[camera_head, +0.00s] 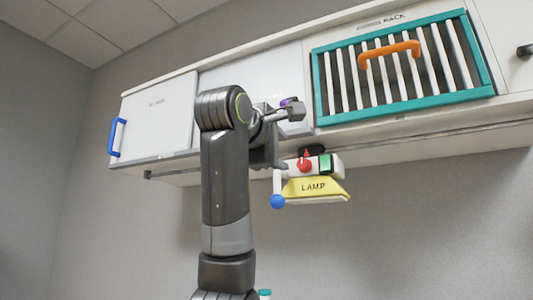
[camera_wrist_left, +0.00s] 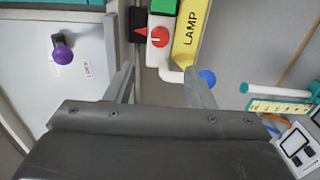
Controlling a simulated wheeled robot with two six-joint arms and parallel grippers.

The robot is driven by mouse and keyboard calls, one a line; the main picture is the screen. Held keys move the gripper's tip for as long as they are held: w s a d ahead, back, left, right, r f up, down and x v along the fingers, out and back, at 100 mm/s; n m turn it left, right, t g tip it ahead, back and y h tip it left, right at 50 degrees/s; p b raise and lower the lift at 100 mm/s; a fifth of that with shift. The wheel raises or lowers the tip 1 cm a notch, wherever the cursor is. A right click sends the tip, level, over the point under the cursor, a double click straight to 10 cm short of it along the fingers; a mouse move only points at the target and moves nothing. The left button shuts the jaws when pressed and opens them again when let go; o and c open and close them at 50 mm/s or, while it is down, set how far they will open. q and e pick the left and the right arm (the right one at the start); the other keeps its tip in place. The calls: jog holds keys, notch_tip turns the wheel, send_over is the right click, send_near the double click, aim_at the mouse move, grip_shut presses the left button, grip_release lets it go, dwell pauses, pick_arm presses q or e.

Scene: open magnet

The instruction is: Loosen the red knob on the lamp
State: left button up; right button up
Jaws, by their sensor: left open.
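The lamp (camera_head: 330,189) hangs under the wall cabinets, with a yellow plate reading LAMP; part of it shows in the left wrist view (camera_wrist_left: 188,40). The red knob (camera_head: 304,166) is on its white housing, beside a green block (camera_head: 325,163). In the left wrist view the round red knob (camera_wrist_left: 159,37) has a white mark and lies just beyond my fingertips, near the gap between them. My left gripper (camera_wrist_left: 160,78) is open and empty, its fingers apart. In the head view my left arm reaches up close to the lamp's left side. My right gripper is not in view.
A white arm with a blue ball (camera_head: 277,201) hangs at the lamp's left. Above are a white cabinet door with a blue handle (camera_head: 117,137), a purple knob (camera_wrist_left: 62,54) and a teal-framed rack (camera_head: 405,98) with an orange handle. The wall below the lamp is clear.

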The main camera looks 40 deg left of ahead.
pick_arm(q)
jog(key=b+v, duration=0.1)
jog(key=v, duration=0.5)
dwell(0.5)
